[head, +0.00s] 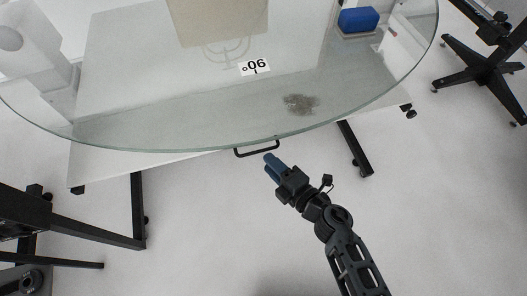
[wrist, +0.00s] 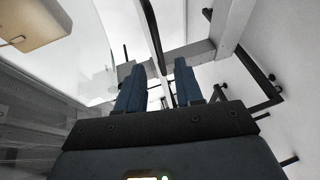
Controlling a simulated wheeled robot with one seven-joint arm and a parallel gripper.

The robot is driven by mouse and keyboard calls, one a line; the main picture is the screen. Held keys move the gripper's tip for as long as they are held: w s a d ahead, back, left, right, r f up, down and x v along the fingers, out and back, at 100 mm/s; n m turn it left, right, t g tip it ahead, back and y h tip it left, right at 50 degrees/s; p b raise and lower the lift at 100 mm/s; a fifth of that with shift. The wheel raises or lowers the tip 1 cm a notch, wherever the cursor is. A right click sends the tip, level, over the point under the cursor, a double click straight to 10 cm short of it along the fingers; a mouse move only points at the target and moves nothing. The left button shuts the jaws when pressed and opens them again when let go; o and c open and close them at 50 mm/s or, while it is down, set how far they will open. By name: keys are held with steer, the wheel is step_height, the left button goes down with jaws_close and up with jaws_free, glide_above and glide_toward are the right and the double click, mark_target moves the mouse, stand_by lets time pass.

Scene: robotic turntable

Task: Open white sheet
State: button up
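The white sheet (head: 115,158) is a flat pale panel under the round glass top, with its front edge showing below the glass rim. A black bar handle (head: 257,150) sits at the middle of that front edge. My gripper (head: 272,160) has blue fingers and is close to the right end of the handle, below the glass rim. In the wrist view, the two fingers (wrist: 158,88) are apart. A dark bar, likely the handle (wrist: 153,40), runs between and beyond them there. I cannot tell whether either finger touches it.
The glass top (head: 200,135) overhangs the front edge. On or beneath it show a beige block (head: 222,22), a blue object (head: 357,19), a number label (head: 255,68) and a dark patch (head: 300,103). Black frame legs (head: 138,205) stand at left.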

mark_target(258, 152)
steer(key=b+x, duration=0.1)
steer(key=x, duration=0.5)
steer(key=shift+w+a+f, duration=0.1)
steer(key=shift+w+a, duration=0.15)
steer(key=shift+w, duration=0.05)
steer(key=c, duration=0.6)
jaws_close()
steer(key=shift+s+f, duration=0.1)
steer(key=shift+f, duration=0.05)
